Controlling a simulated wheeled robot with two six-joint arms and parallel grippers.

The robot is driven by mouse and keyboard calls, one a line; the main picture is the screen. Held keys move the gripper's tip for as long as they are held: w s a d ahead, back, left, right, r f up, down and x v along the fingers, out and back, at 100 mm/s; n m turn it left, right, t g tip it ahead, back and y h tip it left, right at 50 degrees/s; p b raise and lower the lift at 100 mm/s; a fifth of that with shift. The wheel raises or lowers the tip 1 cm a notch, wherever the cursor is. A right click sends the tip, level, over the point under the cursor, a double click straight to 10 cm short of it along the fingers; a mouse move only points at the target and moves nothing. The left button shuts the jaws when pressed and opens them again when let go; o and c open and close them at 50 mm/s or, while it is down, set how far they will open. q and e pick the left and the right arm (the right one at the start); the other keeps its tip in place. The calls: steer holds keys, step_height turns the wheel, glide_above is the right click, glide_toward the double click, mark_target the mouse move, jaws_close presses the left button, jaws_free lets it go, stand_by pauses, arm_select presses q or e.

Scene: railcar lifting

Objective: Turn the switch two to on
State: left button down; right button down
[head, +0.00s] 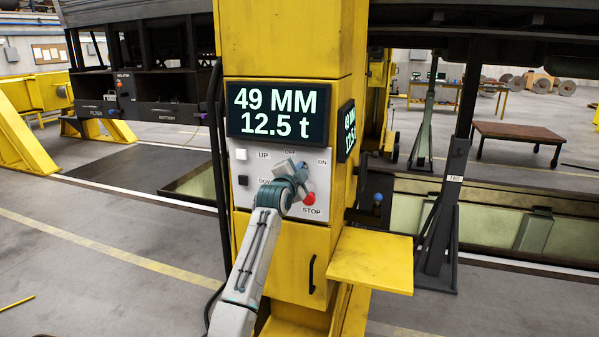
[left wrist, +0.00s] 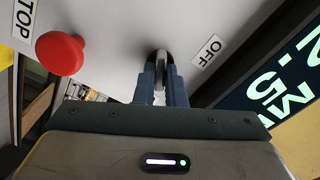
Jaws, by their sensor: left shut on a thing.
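A white control panel (head: 241,200) is on the front of the yellow lifting column. It has UP, OFF, ON and STOP labels, and a partly covered label beside the lower button. My left gripper (head: 302,172) is at the panel, between the OFF and ON labels and the red STOP button (head: 309,199). In the left wrist view the gripper's fingers (left wrist: 162,76) are shut on a grey switch knob (left wrist: 161,58). The OFF label (left wrist: 206,51) is right of the knob, and the STOP button (left wrist: 60,54) is left. The ON label is not seen there. My right gripper is not in view.
A display (head: 279,111) above the panel reads 49 MM and 12.5 t. A yellow shelf (head: 370,260) juts out at the lower right of the column. A dark jack stand (head: 445,220) stands to the right. The floor at left is mostly clear.

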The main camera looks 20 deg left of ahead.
arm_select(q)
steer(key=c, duration=1.5)
jaws_free()
steer(key=s+b, duration=0.3)
steer(key=s, duration=0.7)
steer(key=shift+s+a, duration=0.2)
steer(key=shift+s, duration=0.2)
